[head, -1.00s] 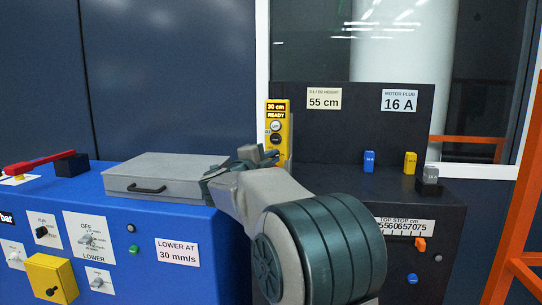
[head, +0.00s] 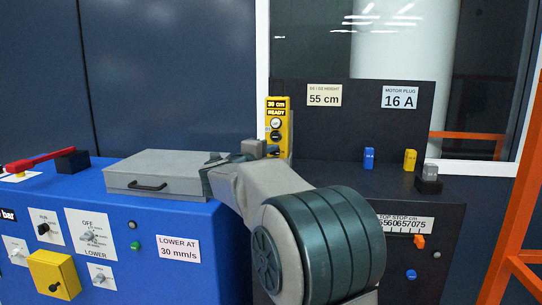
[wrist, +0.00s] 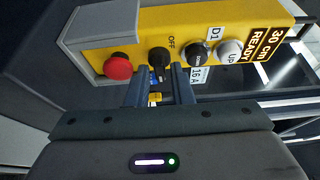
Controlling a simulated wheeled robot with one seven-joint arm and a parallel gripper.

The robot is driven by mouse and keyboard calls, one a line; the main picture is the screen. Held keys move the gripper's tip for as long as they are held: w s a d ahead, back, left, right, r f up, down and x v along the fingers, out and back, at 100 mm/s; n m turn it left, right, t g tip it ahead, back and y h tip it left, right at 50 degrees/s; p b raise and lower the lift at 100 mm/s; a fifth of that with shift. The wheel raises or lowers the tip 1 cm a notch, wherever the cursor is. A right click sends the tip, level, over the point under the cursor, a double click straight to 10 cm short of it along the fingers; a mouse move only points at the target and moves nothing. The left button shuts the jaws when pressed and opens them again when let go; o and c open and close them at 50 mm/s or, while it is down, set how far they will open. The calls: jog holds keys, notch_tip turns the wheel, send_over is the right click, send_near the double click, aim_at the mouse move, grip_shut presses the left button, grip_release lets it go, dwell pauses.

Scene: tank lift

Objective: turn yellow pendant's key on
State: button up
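The yellow pendant (head: 285,106) stands upright behind my arm in the head view, its display reading 30 cm READY. In the wrist view the pendant (wrist: 187,22) lies sideways across the top. Its black key knob (wrist: 160,57), by the OFF label, sits between a red mushroom button (wrist: 118,66) and a black button (wrist: 196,55). A white UP button (wrist: 228,50) is further right. My gripper (wrist: 160,72) is open, one fingertip on each side just below the knob in the picture. Contact with the knob cannot be told. In the head view my arm hides the pendant's lower part.
A grey case (head: 165,175) lies on the blue cabinet (head: 190,222) left of my arm. Blue (head: 369,159), yellow (head: 410,160) and grey (head: 431,172) plugs stand on the dark cabinet at right. An orange frame (head: 520,220) stands at the far right.

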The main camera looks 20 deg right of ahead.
jog(key=shift+o, duration=0.6)
jog(key=p+v, duration=0.2)
jog(key=v, duration=1.2)
jog(key=shift+p, duration=0.3)
